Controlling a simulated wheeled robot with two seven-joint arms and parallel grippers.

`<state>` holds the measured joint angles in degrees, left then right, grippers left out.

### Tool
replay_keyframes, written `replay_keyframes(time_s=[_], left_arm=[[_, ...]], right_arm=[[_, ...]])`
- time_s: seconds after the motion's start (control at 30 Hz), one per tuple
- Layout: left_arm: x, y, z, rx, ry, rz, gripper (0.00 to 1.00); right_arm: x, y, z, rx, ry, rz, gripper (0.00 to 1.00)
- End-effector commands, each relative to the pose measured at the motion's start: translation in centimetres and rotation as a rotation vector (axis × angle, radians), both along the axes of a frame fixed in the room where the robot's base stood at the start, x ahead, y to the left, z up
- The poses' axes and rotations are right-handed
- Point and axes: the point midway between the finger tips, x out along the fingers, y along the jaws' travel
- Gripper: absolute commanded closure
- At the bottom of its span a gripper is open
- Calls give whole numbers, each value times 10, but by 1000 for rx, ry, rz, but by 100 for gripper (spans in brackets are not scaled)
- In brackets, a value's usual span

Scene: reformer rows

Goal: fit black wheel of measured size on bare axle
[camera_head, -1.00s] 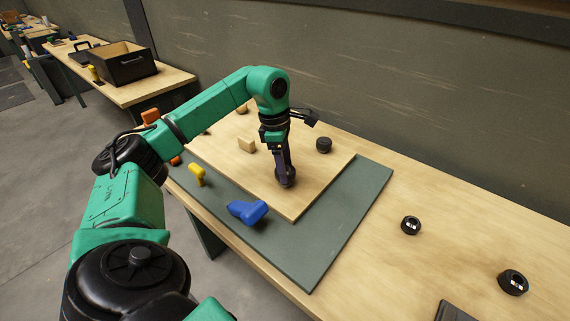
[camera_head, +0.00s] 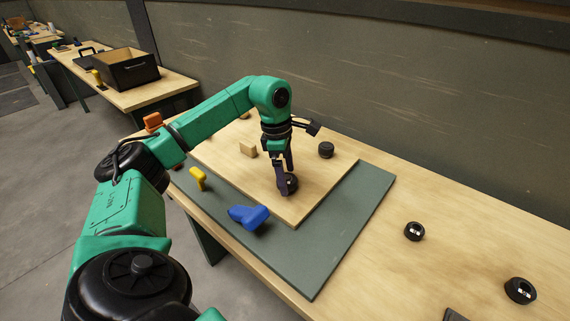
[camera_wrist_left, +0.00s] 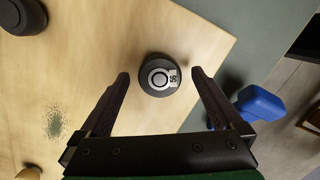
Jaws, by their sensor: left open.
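A black wheel (camera_head: 291,182) is on the light wooden board near its front corner. In the left wrist view the same wheel (camera_wrist_left: 160,90) has a pale ring at its centre and a white label with dark digits too small to read surely. My left gripper (camera_head: 284,188) points down over it, open, with a finger on either side and gaps between. I cannot tell whether an axle runs through this wheel. Another black wheel or round part (camera_head: 326,150) stands farther back on the board. Two black wheels with white marks lie on the bare table, one nearer the board (camera_head: 414,231), one farther right (camera_head: 519,291).
The wooden board (camera_head: 325,178) rests on a grey-green mat (camera_head: 335,245). A blue piece (camera_head: 248,216), a yellow piece (camera_head: 198,179) and a small wooden block (camera_head: 248,149) are nearby. A dark item (camera_head: 455,315) is cut off below. The table right of the mat is mostly clear.

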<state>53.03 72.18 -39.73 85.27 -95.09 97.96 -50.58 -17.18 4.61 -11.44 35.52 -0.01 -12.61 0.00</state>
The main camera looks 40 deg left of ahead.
Motion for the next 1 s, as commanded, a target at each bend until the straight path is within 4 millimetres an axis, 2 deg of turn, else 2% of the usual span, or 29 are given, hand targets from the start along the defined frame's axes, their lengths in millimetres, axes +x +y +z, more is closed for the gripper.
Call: replay_keyframes(time_s=[0.17,0.37,0.4,0.47,0.53,0.67,1.0], left_arm=[[-1,3,28,-1,-6,0,0],[-6,11,89,-3,-9,0,0],[-7,12,104,-2,-8,1,0],[-8,15,119,-2,-7,1,0],[-10,17,136,0,-4,1,0],[-11,19,144,0,-2,0,0],[-11,19,141,0,-1,0,0]], right_arm=[[0,0,0,0,0,0,60],[0,0,6,0,0,0,60],[0,0,12,0,0,0,60],[0,0,17,0,0,0,60],[0,0,30,1,0,0,60],[0,0,35,1,0,0,60],[0,1,33,1,0,0,60]])
